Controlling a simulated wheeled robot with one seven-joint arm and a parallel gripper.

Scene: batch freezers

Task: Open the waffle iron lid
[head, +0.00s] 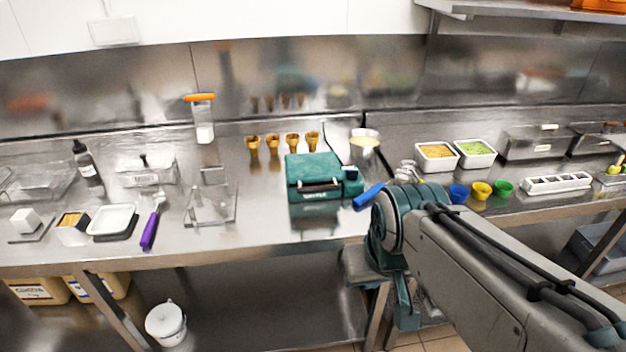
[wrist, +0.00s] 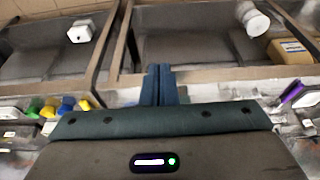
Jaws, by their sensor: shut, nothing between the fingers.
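The teal waffle iron (head: 313,168) sits on the steel counter in the middle of the head view. Its lid looks closed, with a light handle bar (head: 320,186) along the front. My gripper (head: 367,196) is to the right of the waffle iron and in front of it, apart from it, with its blue fingers pointing left. In the wrist view the two blue fingers (wrist: 160,84) are together, with nothing between them. I cannot make out the waffle iron in the wrist view.
Several cones (head: 292,140) stand behind the waffle iron, and a cup of pale batter (head: 364,143) is behind it to the right. A clear stand (head: 210,207) is to its left. Coloured cups (head: 481,190) are right of my arm. The counter before the iron is clear.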

